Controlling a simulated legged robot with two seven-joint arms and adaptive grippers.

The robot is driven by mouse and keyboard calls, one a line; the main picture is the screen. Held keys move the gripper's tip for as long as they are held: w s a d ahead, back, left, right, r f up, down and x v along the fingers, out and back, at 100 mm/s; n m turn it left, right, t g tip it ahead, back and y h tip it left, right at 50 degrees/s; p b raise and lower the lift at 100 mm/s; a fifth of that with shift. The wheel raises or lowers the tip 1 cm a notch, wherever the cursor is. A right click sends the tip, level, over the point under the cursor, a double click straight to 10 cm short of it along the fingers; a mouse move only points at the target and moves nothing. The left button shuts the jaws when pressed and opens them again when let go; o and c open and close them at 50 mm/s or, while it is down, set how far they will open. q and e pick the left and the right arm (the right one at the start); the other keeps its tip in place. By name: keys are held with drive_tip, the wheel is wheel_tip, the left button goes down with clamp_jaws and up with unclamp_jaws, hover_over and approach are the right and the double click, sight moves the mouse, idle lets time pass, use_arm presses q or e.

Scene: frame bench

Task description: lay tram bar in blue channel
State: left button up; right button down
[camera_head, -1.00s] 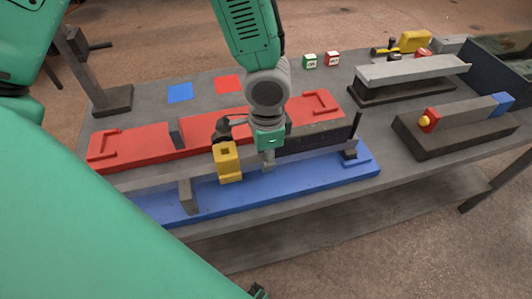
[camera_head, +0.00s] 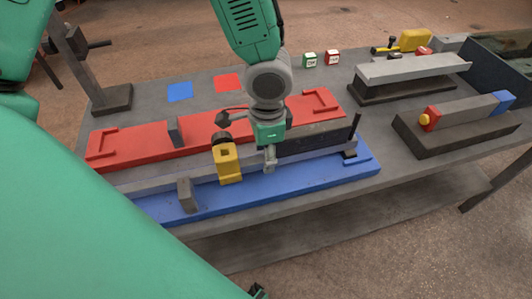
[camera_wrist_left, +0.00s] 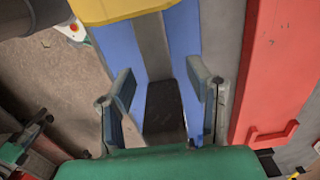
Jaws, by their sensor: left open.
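The blue channel (camera_head: 300,184) lies along the front of the bench. A long grey bar (camera_head: 150,185), which I take as the tram bar, runs lengthwise along it; whether it rests fully on the channel floor is hard to tell. A yellow block (camera_head: 228,164) stands across the bar, left of my left gripper (camera_head: 270,160). That gripper points down over the bar, with its fingers apart. In the left wrist view, the open fingers (camera_wrist_left: 163,95) straddle the line of the grey bar (camera_wrist_left: 153,45), with blue channel (camera_wrist_left: 127,40) on both sides. My right gripper is out of view.
The red channel (camera_head: 140,146) lies just behind the blue one. A small grey block (camera_head: 187,195) stands at the blue channel's left part. A dark stand (camera_head: 415,78) and a dark block with a red-and-yellow button (camera_head: 429,119) are at the right. Blue and red patches lie behind.

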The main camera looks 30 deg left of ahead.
use_arm(q)
wheel_tip(320, 180, up, 10)
drive_tip(key=shift+w+d+r, duration=0.1)
drive_tip(key=shift+d+r, duration=0.05)
idle(0.6)
